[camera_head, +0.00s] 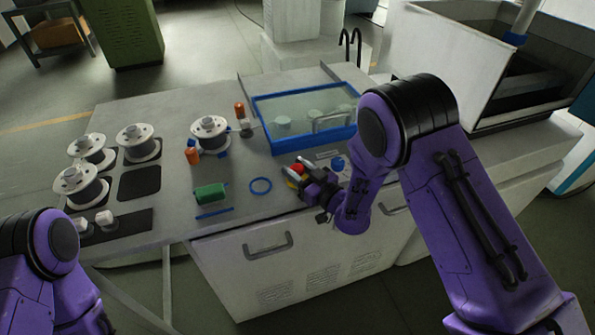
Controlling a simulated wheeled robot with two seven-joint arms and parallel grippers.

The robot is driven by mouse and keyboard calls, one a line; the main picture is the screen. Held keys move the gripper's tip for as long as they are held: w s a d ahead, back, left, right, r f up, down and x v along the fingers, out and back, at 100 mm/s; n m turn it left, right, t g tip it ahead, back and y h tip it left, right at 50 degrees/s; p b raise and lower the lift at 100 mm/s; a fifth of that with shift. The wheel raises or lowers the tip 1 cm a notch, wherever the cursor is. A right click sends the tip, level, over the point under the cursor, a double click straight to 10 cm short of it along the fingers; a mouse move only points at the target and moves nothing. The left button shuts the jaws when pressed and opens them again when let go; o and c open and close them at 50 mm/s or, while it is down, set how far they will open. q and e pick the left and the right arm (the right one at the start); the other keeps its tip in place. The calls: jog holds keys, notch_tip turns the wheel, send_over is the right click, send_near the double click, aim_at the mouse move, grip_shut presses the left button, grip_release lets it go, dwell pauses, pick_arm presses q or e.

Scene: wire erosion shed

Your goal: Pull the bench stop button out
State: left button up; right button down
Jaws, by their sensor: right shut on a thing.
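The bench stop button (298,168) shows as a small red cap with some yellow beside it, near the front edge of the bench. My right gripper (297,177) is at the button and shut on it. The fingers hide part of the button and most of its base, so how far out it stands cannot be told. My left arm shows at the lower left, but its gripper is out of the picture.
A blue-framed glass-lidded box (263,118) stands just behind the button. Several wire spools (139,143) stand further left. A machine tank (447,55) rises at the right.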

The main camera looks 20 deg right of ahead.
jog(key=c, duration=0.7)
grip_release()
jog(key=shift+r, duration=0.2)
jog(key=shift+s+d+f+b, duration=0.15)
jog(key=shift+s+d+b, duration=0.05)
jog(key=shift+s+b, duration=0.15)
jog(key=shift+b+v, duration=1.75)
jog(key=shift+v, duration=3.15)
